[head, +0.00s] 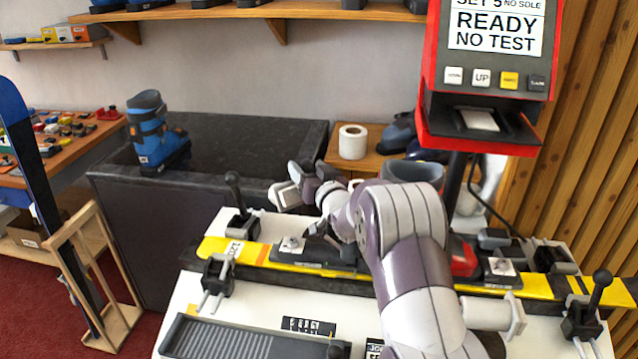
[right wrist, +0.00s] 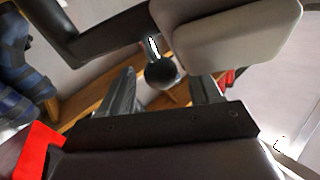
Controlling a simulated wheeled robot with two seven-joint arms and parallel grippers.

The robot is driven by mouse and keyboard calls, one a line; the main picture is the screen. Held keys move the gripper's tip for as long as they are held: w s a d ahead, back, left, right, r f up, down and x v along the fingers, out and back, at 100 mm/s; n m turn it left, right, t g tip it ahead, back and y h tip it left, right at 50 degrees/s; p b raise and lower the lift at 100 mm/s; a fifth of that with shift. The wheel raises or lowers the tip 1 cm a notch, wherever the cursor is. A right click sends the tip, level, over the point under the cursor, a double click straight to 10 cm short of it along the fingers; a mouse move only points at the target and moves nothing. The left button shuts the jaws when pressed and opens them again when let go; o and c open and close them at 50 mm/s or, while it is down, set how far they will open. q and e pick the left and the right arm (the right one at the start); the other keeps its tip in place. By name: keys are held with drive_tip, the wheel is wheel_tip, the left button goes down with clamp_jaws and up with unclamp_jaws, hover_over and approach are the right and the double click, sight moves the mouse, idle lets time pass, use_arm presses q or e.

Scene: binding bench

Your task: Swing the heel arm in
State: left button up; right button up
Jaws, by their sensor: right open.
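A ski with yellow edges (head: 215,247) lies across the white bench, with black binding parts on it. My right gripper (head: 303,181) is above the left half of the ski, seen partly behind my own forearm. In the right wrist view its two fingers (right wrist: 162,92) are apart. A black ball knob on a short metal stem (right wrist: 161,72) shows between or just beyond the fingertips; I cannot tell if they touch it. A dark bar (right wrist: 95,40) and a pale grey block (right wrist: 235,32) are close by it. I cannot single out the heel arm with certainty. My left gripper is out of view.
A red tester display (head: 495,85) reading READY, NO TEST stands at the back right. Black-knobbed clamp levers stand at the left (head: 233,190) and right (head: 598,290) of the bench. A blue boot (head: 155,135) stands on the dark counter (head: 230,150).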

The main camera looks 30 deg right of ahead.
drive_tip(key=s+b, duration=0.1)
drive_tip(key=s, duration=1)
drive_tip(key=shift+a+b, duration=0.3)
drive_tip(key=shift+b, duration=0.1)
drive_tip(key=shift+s, duration=0.1)
drive_tip(key=shift+c, duration=0.3)
